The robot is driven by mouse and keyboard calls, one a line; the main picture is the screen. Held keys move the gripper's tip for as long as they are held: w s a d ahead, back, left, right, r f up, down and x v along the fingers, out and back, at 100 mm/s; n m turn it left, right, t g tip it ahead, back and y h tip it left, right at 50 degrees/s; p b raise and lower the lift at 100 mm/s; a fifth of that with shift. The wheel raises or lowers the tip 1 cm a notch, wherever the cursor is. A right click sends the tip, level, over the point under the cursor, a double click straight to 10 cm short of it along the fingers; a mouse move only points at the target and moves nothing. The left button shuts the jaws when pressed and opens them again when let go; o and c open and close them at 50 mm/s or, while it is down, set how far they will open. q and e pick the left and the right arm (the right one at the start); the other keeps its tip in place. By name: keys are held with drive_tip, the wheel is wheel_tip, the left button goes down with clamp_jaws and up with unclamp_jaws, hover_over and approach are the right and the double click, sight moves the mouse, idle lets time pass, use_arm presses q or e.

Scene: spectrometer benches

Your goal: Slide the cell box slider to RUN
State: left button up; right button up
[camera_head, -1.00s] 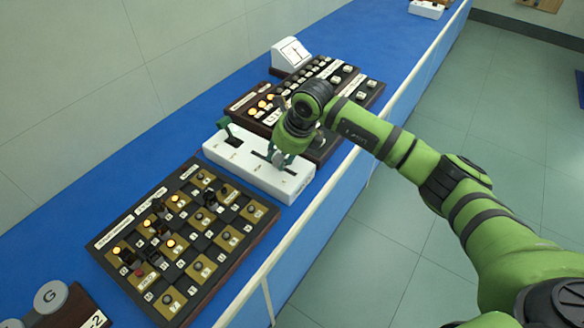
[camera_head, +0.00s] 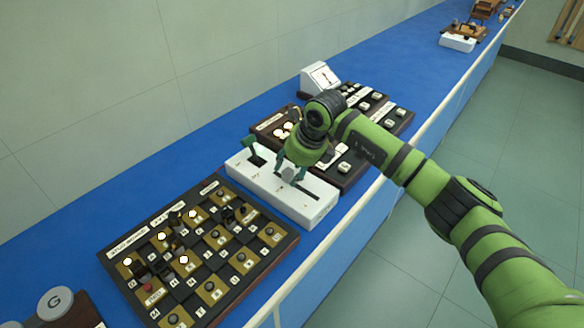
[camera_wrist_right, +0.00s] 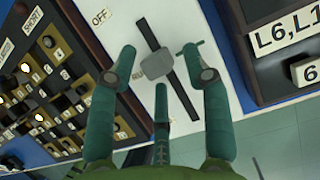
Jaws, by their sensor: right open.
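The cell box (camera_head: 312,207) is a long white box on the blue bench, with a dark slot and a grey slider knob (camera_head: 288,173) in its top. In the right wrist view the knob (camera_wrist_right: 157,64) sits partway along the slot (camera_wrist_right: 184,100), with an OFF label (camera_wrist_right: 101,17) beside the slot's upper end. My left gripper is out of view.
A green lever (camera_head: 249,146) stands on the box's left part. A dark switch panel with lit lamps (camera_head: 218,261) lies in front, and another dark panel (camera_head: 346,181) lies close behind. A white sloped meter (camera_head: 320,78) stands farther back. Blue bench (camera_head: 150,150) is clear along the wall.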

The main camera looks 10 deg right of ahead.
drive_tip(key=v, duration=1.2)
